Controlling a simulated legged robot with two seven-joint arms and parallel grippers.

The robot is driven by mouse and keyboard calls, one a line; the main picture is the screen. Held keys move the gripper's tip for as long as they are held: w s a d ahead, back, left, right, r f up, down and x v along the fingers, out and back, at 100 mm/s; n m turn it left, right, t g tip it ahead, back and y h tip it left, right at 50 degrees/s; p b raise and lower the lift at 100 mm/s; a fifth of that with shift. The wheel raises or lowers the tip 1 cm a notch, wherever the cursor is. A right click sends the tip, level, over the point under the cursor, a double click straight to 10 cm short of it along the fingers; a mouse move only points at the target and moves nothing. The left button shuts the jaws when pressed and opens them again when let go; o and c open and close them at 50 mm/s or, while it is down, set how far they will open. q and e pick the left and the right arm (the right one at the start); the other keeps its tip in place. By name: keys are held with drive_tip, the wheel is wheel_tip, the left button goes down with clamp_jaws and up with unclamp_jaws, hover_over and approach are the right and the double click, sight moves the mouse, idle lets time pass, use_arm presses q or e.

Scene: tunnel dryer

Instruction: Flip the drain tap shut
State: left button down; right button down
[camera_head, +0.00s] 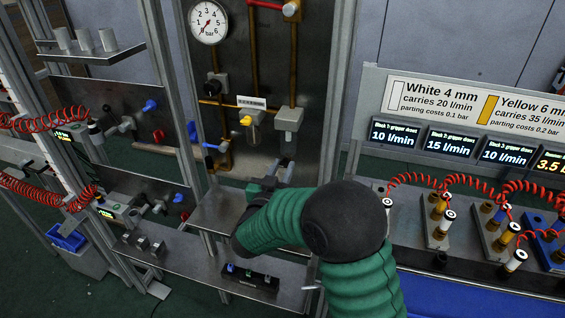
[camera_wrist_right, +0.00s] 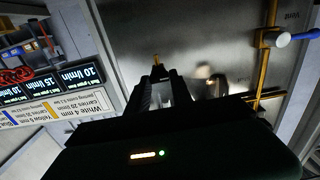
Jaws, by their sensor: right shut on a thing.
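My right gripper (camera_head: 279,172) reaches up to the metal panel, just below a grey filter block (camera_head: 289,118) on a copper pipe. In the right wrist view the gripper (camera_wrist_right: 158,78) has its two dark fingers close together, with a small yellow-orange piece (camera_wrist_right: 156,60) at their tips. I take this piece to be the drain tap, and the gripper is shut on it. The fingers and my arm hide most of it, so its lever angle cannot be told. My left gripper is not in view.
A pressure gauge (camera_head: 208,22) sits high on the panel. A blue-handled valve (camera_head: 214,147) is left of the gripper, and its handle shows in the right wrist view (camera_wrist_right: 305,34). A metal shelf (camera_head: 217,212) lies below. A sign and several displays stand to the right.

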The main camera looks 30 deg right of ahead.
drive_tip(key=c, duration=1.1)
unclamp_jaws()
drive_tip(key=shift+c, duration=0.2)
drive_tip(key=b+v, duration=0.1)
drive_tip(key=v, duration=1.6)
drive_tip(key=shift+w+f, duration=0.1)
drive_tip(key=shift+w, duration=0.05)
